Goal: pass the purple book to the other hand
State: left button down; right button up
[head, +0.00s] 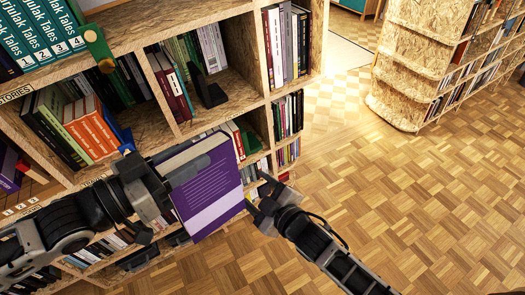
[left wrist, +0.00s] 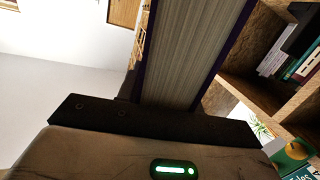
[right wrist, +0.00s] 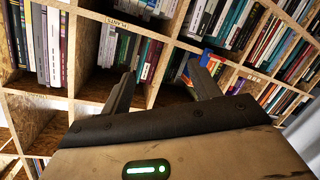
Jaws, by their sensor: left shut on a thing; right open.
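The purple book (head: 208,190) is held in the air in front of the bookwall, its purple cover with a pale band facing me and its pages showing along the top. My left gripper (head: 176,178) is shut on the book at its left side. In the left wrist view the book's page block (left wrist: 190,55) rises from the jaws. My right gripper (head: 262,197) is open and empty, just right of the book's lower right edge, apart from it as far as I can tell. In the right wrist view the open fingers (right wrist: 162,92) have only shelves behind them.
The OSB bookwall (head: 105,176) with filled compartments stands close behind the book and both grippers. A black bookend (head: 209,92) stands in one compartment. A curved bookcase (head: 400,75) is at the far right. The parquet floor (head: 400,190) on the right is clear.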

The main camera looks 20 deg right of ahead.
pick_arm(q)
jog(key=shift+r, duration=0.15)
pick_arm(e)
jog(key=w+a+r+n+y, duration=0.4)
jog(key=w+a+n+y, duration=0.1)
jog(key=w+n, duration=0.5)
jog(key=m+g+y, duration=0.6)
jog(key=m+g, duration=1.6)
jog(key=m, duration=1.4)
send_near(218, 183)
notch_tip(218, 183, down, 2)
jog(key=w+a, duration=0.1)
jog(key=a, duration=0.1)
jog(key=x, duration=0.8)
jog(key=shift+f, duration=0.1)
